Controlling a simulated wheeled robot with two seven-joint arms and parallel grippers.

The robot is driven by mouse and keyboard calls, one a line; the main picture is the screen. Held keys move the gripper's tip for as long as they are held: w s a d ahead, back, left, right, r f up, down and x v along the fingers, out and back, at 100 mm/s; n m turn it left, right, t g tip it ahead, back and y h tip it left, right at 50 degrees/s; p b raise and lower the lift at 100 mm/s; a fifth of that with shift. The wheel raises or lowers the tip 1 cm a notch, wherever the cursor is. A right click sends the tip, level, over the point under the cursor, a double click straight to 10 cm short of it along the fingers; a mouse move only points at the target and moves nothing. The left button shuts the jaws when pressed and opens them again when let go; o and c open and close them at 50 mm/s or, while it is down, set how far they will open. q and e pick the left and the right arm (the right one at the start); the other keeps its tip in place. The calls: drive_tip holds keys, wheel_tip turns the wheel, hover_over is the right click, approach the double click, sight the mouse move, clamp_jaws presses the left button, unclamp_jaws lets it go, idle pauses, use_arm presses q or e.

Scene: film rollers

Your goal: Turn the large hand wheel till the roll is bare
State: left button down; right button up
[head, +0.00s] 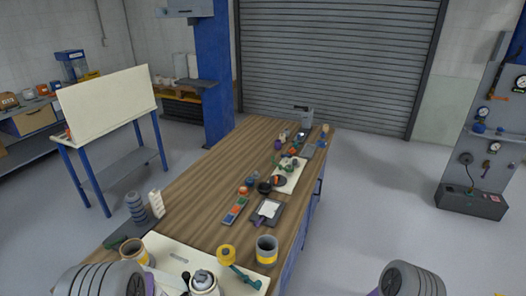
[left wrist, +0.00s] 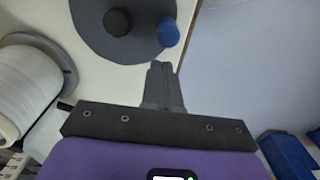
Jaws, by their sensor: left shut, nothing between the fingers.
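In the left wrist view a large dark grey hand wheel (left wrist: 135,46) is mounted on a cream panel, cut off by the top edge. It has a black hub (left wrist: 117,22) and a blue knob (left wrist: 168,32) at its right rim. My left gripper (left wrist: 165,68) is shut and empty. Its fingertips appear just below the knob in the picture; I cannot tell if they touch it. My right gripper is out of view.
In the head view a wooden workbench (head: 190,195) with pots, tools and small parts runs away from me. A cream board on blue legs (head: 110,100) stands left. A panel with gauges (head: 490,120) stands right. The floor right of the bench is clear.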

use_arm(q)
wheel_tip(320, 180, up, 5)
drive_tip(key=p, duration=0.4)
drive_tip(key=shift+f, duration=0.1)
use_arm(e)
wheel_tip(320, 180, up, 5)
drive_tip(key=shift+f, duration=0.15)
